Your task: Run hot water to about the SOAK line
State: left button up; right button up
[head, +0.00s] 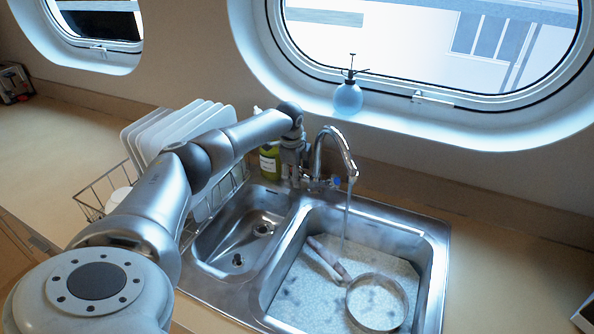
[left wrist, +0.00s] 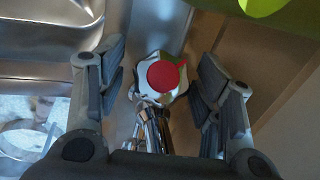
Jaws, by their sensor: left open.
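The tap (head: 335,145) stands behind the sink, its curved spout over the large right basin (head: 432,245). A thin stream of water (head: 346,220) falls from it. Cloudy water with dark specks (head: 305,285) lies in that basin around a pan (head: 377,302) whose handle points up-left. I cannot make out a SOAK line. The red-capped hot knob (left wrist: 165,76) sits between the spread fingers of my left gripper (left wrist: 158,84), with gaps on both sides. In the head view my left gripper (head: 293,170) points down behind the sink. A blue-marked knob (head: 335,182) is right of it.
A small left basin (head: 225,250) looks empty. A dish rack (head: 100,192) with white plates (head: 165,130) stands left of the sink. A green bottle (head: 269,162) stands close behind my gripper. A blue spray bottle (head: 348,97) is on the porthole sill. The right counter is mostly clear.

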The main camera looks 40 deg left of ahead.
pick_arm(q)
jog(key=shift+c, duration=0.2)
jog(key=c, duration=1)
jog(key=shift+s+f+m+t+y+p, duration=0.1)
jog(key=shift+m+t+y+p, duration=0.2)
jog(key=shift+m+t+p, duration=0.65)
jog(key=shift+m+t+b, duration=0.45)
jog(key=shift+m+t, duration=1.1)
jog(key=shift+m, duration=0.2)
jog(key=o, duration=1)
